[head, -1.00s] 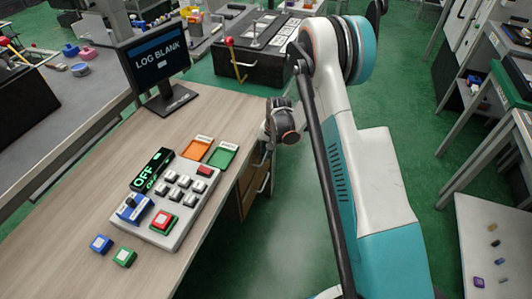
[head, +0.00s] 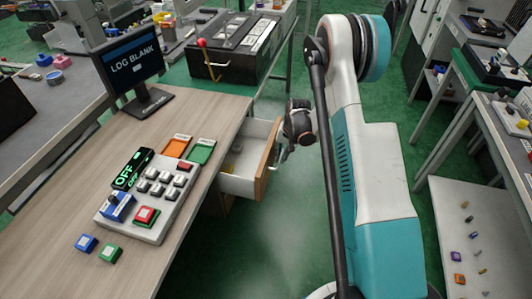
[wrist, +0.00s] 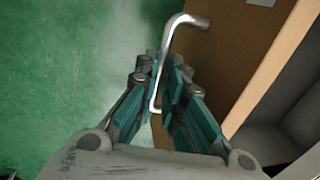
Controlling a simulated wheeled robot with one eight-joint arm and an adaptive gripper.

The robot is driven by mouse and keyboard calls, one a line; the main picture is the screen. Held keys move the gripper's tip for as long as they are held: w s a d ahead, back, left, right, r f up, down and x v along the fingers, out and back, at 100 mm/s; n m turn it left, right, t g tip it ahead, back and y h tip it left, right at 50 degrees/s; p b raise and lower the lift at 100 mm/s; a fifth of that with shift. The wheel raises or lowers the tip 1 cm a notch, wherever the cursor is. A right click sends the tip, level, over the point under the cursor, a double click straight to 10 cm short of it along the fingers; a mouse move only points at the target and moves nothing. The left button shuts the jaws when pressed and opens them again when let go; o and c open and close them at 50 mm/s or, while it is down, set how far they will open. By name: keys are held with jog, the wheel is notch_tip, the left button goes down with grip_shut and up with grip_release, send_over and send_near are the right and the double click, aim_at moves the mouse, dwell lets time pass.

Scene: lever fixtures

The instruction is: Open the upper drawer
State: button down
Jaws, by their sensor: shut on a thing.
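The upper drawer (head: 240,180) stands pulled out from under the right side of the wooden desk, with its white inside showing and a small yellowish thing in it. Its wooden front (wrist: 240,60) fills the right of the wrist view. The metal bar handle (wrist: 185,24) runs between the teal fingers of my gripper (wrist: 163,92). The fingers are shut on the handle. In the head view my gripper (head: 287,150) is at the drawer front, and my arm stands to its right.
A black box with a red-knobbed lever (head: 203,52) stands behind. Green floor (head: 290,240) is clear before the drawer.

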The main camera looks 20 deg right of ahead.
jog(key=shift+s+d, duration=0.8)
jog(key=shift+d, duration=0.3)
jog(key=shift+s+d, duration=0.8)
jog(key=shift+d, duration=0.3)
jog(key=c, duration=2)
grip_release()
jog(key=shift+o, duration=0.2)
notch_tip(320, 180, up, 12)
jog(key=s+d, duration=0.1)
jog(key=shift+d, duration=0.4)
jog(key=shift+s+f, duration=0.1)
